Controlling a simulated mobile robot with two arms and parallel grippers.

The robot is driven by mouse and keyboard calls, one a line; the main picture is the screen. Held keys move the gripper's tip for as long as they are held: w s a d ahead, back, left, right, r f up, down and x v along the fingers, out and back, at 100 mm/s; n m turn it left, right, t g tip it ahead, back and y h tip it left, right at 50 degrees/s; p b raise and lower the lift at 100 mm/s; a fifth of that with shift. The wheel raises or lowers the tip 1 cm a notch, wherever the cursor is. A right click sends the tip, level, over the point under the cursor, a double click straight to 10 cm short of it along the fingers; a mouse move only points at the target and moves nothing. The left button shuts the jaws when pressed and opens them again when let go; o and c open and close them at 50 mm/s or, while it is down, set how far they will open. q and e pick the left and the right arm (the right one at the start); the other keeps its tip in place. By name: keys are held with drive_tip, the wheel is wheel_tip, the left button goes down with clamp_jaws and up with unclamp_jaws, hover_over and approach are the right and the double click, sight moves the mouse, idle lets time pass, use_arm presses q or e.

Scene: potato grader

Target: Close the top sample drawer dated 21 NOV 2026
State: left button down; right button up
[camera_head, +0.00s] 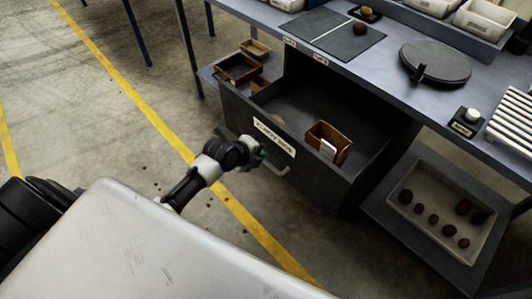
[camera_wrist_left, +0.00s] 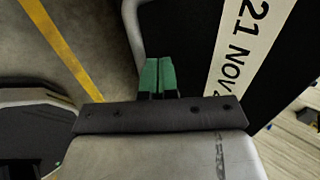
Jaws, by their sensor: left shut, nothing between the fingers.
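The dark grey sample drawer (camera_head: 310,165) is pulled out from under the bench in the head view. Its front carries a white label (camera_head: 274,137), too small to read there. In the left wrist view the label (camera_wrist_left: 248,45) reads "21 Nov" and part of a further figure. A pale bar handle (camera_head: 276,168) is on the drawer front and also shows in the wrist view (camera_wrist_left: 132,35). My left gripper (camera_head: 258,156) is at the drawer front, beside the handle and label. Its green fingertips (camera_wrist_left: 158,76) are together and empty. Contact with the front cannot be told. My right gripper is not visible.
A wooden box (camera_head: 328,142) with a white card lies in the drawer. Wooden trays (camera_head: 238,68) stand behind it at left. A crate of potatoes (camera_head: 440,208) sits on a low shelf at right. The bench top (camera_head: 385,55) overhangs the drawer. Open floor (camera_head: 120,125) lies left.

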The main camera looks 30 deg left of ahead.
sight(271, 153)
use_arm(q)
drive_tip(key=shift+x, duration=1.75)
